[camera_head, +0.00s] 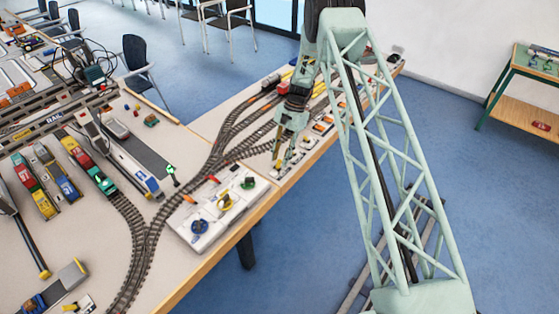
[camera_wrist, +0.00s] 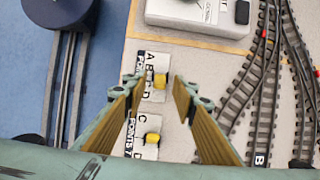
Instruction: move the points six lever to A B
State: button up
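Two lever panels show in the wrist view. The upper panel (camera_wrist: 150,62) has letters that include A, B and D, and a yellow lever knob (camera_wrist: 159,80); its points number is not readable. The lower panel (camera_wrist: 131,152) reads POINTS 7 and has its own yellow knob (camera_wrist: 152,138). My gripper (camera_wrist: 157,90) is open above the panels, with one finger left and one right of the upper knob. Nothing is between the fingers that they visibly touch. In the head view my gripper (camera_head: 286,148) hangs over the panel row along the table edge.
A white control box (camera_head: 232,225) with knobs sits on the table corner and also shows at the wrist view's top (camera_wrist: 197,12). Railway tracks (camera_head: 228,140) run beside the panels. Wagons (camera_head: 85,158) stand at left. The blue floor (camera_head: 300,255) is open beyond the table edge.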

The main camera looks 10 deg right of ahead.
jog(key=shift+x, duration=0.75)
jog(key=c, duration=0.9)
